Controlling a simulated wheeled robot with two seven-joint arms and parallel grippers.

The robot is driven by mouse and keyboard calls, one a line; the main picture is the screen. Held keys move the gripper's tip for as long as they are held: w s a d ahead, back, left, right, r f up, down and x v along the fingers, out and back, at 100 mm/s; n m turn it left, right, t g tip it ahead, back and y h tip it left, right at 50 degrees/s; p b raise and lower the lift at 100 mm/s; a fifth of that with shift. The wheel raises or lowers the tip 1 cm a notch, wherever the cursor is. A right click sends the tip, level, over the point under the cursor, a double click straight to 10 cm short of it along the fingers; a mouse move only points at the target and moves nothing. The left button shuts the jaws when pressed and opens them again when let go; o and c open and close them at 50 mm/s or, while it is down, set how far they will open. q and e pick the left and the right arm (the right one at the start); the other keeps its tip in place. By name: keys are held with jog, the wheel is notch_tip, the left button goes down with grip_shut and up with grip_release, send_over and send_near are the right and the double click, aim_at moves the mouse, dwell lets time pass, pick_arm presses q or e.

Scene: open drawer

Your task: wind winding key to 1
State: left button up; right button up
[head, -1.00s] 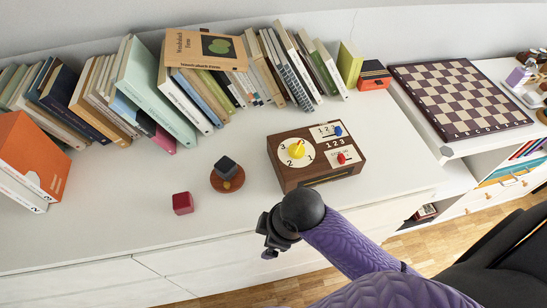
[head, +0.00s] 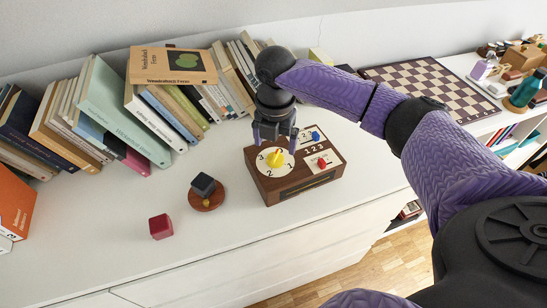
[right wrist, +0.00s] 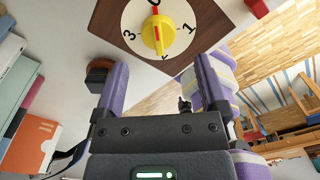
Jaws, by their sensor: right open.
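The winding key is a yellow knob (head: 276,158) on a white round dial on the left of a brown wooden box (head: 285,187). It also shows in the right wrist view (right wrist: 158,36), its handle lying along the line between 0 and 2, with a red stripe toward the 0. The 3 and 1 lie to its left and right there. My right gripper (head: 277,143) hangs pointing down at the dial's far side, partly covering it. In the wrist view its fingers (right wrist: 160,78) are spread and empty, apart from the knob. My left gripper is not in view.
The box also has a blue knob (head: 316,136) and a red knob (head: 322,163). A dark cube (head: 203,184) sits on a round brown stand, with a red cube (head: 161,227) nearby. Books (head: 120,100) line the back. A chessboard (head: 430,88) lies at right. The front shelf is clear.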

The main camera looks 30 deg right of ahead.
aim_at(275, 157)
notch_tip(275, 157, down, 5)
jog(key=shift+r+b, duration=0.2)
jog(key=shift+b, duration=0.4)
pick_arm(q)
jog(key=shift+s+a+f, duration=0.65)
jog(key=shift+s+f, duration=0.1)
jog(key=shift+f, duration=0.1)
pick_arm(e)
jog(key=shift+r, duration=0.1)
